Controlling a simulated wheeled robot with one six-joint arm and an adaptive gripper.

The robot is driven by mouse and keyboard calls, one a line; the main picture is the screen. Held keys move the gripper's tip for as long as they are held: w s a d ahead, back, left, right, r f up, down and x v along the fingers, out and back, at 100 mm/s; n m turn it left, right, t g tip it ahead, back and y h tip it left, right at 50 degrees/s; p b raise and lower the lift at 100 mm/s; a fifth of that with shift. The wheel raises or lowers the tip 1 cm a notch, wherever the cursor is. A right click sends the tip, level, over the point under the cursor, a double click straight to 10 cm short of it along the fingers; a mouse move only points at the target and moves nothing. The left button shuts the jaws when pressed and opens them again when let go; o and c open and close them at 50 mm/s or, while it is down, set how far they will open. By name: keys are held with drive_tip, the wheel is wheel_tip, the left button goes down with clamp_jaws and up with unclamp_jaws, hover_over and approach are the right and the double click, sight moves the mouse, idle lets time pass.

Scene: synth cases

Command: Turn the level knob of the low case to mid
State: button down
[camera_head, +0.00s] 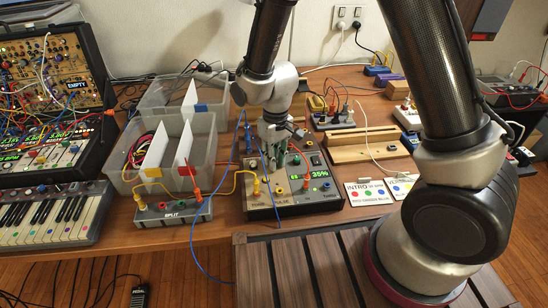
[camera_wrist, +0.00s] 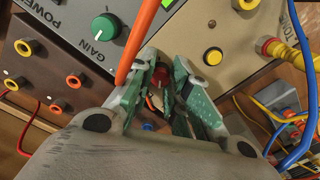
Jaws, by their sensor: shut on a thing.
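The low case (camera_head: 284,205) is a dark box with a grey top on the table, and its green display (camera_head: 320,174) reads 35%. My gripper (camera_head: 275,147) points down over the back part of this case. In the wrist view my gripper (camera_wrist: 160,85) has its green-padded fingers closed around a small reddish knob (camera_wrist: 158,75), which appears to be the level knob. The fingers hide most of it, and I cannot read its label or pointer. In the head view the gripper hides the knob.
An orange cable (camera_wrist: 140,40) passes close beside the fingers in the wrist view. A green GAIN knob (camera_wrist: 105,27) and a yellow button (camera_wrist: 212,56) are nearby. A grey SPLIT box (camera_head: 173,212) with cables stands left of the case. Clear bins (camera_head: 205,150) stand behind it.

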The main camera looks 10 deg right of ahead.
drive_tip(key=m, duration=0.4)
drive_tip(key=shift+m, duration=2.2)
drive_tip(key=shift+s, duration=0.1)
drive_tip(key=c, duration=1.3)
unclamp_jaws()
drive_tip(key=shift+c, duration=0.2)
wheel_tip(320, 180, up, 12)
drive_tip(key=shift+d, duration=0.15)
